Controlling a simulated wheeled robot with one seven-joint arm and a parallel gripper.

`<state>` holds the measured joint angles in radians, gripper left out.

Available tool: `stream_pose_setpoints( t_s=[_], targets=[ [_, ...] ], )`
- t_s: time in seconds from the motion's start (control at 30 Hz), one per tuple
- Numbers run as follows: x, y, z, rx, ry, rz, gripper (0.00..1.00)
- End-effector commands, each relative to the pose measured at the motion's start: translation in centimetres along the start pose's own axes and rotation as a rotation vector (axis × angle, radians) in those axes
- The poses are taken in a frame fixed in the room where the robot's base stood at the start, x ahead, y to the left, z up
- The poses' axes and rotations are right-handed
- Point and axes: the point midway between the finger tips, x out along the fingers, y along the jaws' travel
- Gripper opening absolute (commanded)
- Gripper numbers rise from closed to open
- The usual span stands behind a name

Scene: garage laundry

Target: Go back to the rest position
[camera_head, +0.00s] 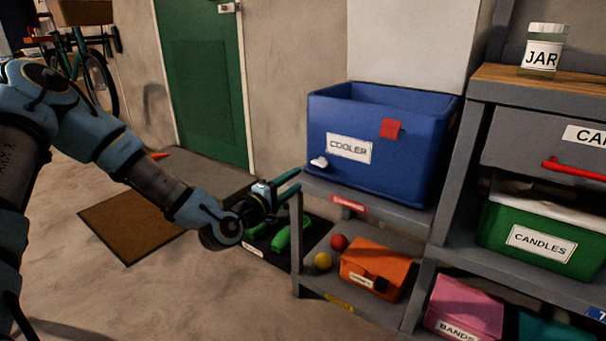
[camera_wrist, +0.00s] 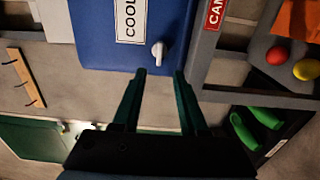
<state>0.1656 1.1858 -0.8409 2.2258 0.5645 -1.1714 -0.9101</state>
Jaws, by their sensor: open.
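My gripper (camera_head: 284,188) is at the end of my arm, in front of the left side of the grey shelf unit, near the blue cooler (camera_head: 421,165). In the wrist view my gripper (camera_wrist: 159,75) has its two dark green fingers apart with nothing between them. The cooler (camera_wrist: 88,52) lies just beyond the fingertips in that view, with its white spout (camera_wrist: 159,52) between and past them. I cannot tell whether the fingers touch the cooler.
The grey shelf (camera_head: 297,243) holds an orange box (camera_head: 362,262), a red ball (camera_head: 339,242) and a yellow ball (camera_head: 323,261). Green shoes (camera_head: 281,238) lie on a black tray beside it. A jar (camera_head: 543,50) stands on the right counter. Floor at lower left is clear.

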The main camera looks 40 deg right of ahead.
Motion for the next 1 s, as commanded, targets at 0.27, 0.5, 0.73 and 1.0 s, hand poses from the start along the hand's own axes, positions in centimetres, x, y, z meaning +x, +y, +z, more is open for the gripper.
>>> stream_pose_setpoints(
  t_s=[0.27, 0.5, 0.73, 1.0],
  targets=[
    [-0.9, 0.0, 0.0, 0.0, -0.001, 0.0, 0.42],
    [-0.9, 0.0, 0.0, 0.0, -0.001, 0.0, 0.42],
    [-1.0, -0.2, -0.1, 0.016, -0.003, -0.016, 0.42],
    [-6.4, -4.9, -4.9, 0.347, -0.057, -0.396, 0.42]
  ],
)
